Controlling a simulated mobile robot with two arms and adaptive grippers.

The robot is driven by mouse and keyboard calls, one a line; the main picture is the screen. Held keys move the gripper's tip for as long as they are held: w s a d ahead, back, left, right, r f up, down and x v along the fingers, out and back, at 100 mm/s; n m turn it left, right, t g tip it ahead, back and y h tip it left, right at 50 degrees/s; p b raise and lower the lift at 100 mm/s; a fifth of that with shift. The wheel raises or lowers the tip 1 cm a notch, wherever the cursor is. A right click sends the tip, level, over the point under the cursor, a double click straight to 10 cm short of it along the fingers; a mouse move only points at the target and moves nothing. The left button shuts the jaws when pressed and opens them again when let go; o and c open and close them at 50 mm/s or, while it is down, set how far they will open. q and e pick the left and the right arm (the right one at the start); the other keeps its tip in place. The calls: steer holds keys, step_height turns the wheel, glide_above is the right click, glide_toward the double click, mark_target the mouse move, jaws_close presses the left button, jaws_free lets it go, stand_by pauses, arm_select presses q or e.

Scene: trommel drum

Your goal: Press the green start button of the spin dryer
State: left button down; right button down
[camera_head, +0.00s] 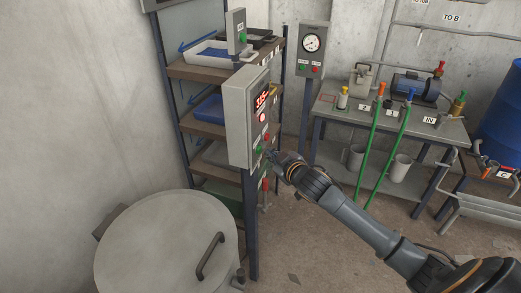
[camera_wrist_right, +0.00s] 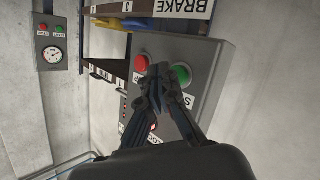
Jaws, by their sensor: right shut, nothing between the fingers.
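A grey control box (camera_head: 237,118) stands on a dark post in the head view, with a red digital display and a red lamp on its face. Low on the face, a green button (camera_head: 258,151) shows beside my right gripper (camera_head: 274,156). In the right wrist view the green button (camera_wrist_right: 181,76) and a red button (camera_wrist_right: 142,63) sit side by side on the box. My right gripper (camera_wrist_right: 161,70) is shut and empty. Its fingertips overlap the gap between the buttons and partly cover the green one's edge; I cannot tell whether they touch it. My left gripper is out of view.
A round grey drum with a handled lid (camera_head: 165,250) stands at the lower left. A shelf rack (camera_head: 200,72) with trays is behind the box. A gauge panel (camera_head: 311,45) with its own green and red buttons stands farther back, left of a workbench (camera_head: 435,128).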

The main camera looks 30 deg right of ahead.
steer(key=s+d+p, duration=0.1)
steer(key=s+d, duration=0.2)
steer(key=shift+s+d+p, duration=0.15)
steer(key=shift+s+p, duration=0.25)
steer(key=shift+f, duration=0.1)
stand_by(0.8)
steer(key=s+f+m+g+b, duration=0.15)
steer(key=s+f, duration=0.45)
steer(key=f, duration=0.7)
steer(key=s+f+g, duration=0.3)
steer(key=s+f, duration=0.3)
steer(key=f, duration=0.6)
steer(key=s+f+m+g+b, duration=0.1)
steer(key=s+f+g, duration=0.35)
steer(key=f, duration=0.85)
steer(key=s+a+f+g, duration=0.1)
steer(key=s+a+f, duration=0.4)
steer(key=s, duration=0.6)
steer(key=s+a+f+g+b, duration=0.1)
steer(key=s+a+f+g, duration=0.1)
steer(key=s+a+f, duration=0.3)
steer(key=s+a+f+g, duration=0.1)
steer(key=s+a+f, duration=0.4)
steer(key=s, duration=1.3)
step_height(320, 180, down, 4)
steer(key=shift+f+g+y, duration=0.2)
steer(key=shift+g+y, duration=0.1)
steer(key=shift+y, duration=0.1)
